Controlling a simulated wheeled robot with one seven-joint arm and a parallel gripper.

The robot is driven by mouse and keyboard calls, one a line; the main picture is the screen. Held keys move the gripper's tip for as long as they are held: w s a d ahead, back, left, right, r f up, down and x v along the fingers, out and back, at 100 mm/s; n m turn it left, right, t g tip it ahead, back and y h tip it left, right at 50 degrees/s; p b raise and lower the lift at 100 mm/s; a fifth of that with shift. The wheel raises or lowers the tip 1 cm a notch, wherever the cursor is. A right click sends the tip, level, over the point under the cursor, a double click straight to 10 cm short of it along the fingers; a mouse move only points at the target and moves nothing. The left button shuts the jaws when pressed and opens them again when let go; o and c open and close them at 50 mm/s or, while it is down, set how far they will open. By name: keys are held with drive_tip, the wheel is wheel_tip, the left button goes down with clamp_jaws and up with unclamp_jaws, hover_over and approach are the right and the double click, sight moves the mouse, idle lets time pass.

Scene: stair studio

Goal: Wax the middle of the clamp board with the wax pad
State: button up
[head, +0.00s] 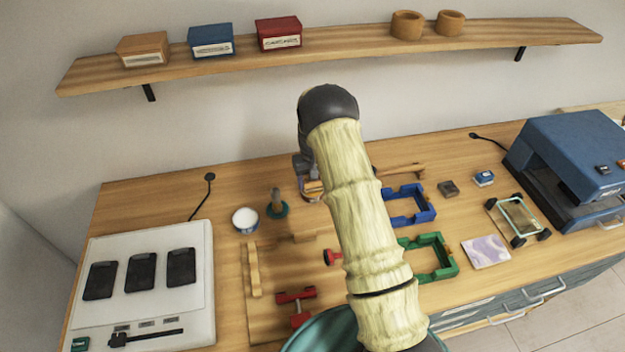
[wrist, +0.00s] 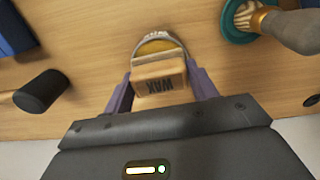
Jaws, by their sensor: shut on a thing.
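My gripper (wrist: 161,92) is shut on the wax pad (wrist: 158,84), a tan block marked WAX, with one purple finger on each side. A rounded yellow part with a pale edge shows just beyond the block. In the head view my gripper (head: 311,186) is at the back of the bench, partly behind my arm. I cannot tell whether the pad touches anything below. The clamp board (head: 268,318) lies nearer the front, with wooden strips and red clamps (head: 297,296). My arm hides its right part.
A teal-based tool (head: 277,207) and a white round tub (head: 245,219) stand left of my gripper. Blue (head: 412,205) and green (head: 432,257) frames lie to the right. A white panel with dark trays (head: 205,245) is at left, a blue machine (head: 570,150) at right. A shelf (head: 340,50) hangs above.

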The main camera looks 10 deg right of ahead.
drive_tip(key=shift+f+b, duration=0.35)
drive_tip(key=shift+f, duration=0.2)
idle(1.6)
drive_tip(key=shift+w+r+p, duration=0.1)
drive_tip(key=shift+r+p, duration=1.9)
drive_tip(key=shift+r, duration=1.55)
drive_tip(key=shift+s+f, duration=0.15)
drive_tip(key=shift+s, duration=0.1)
drive_tip(key=s+f, duration=0.2)
drive_tip(key=s, duration=0.8)
drive_tip(key=shift+s+f+m, duration=0.15)
drive_tip(key=shift+f+m, duration=0.1)
drive_tip(key=shift+m, duration=0.15)
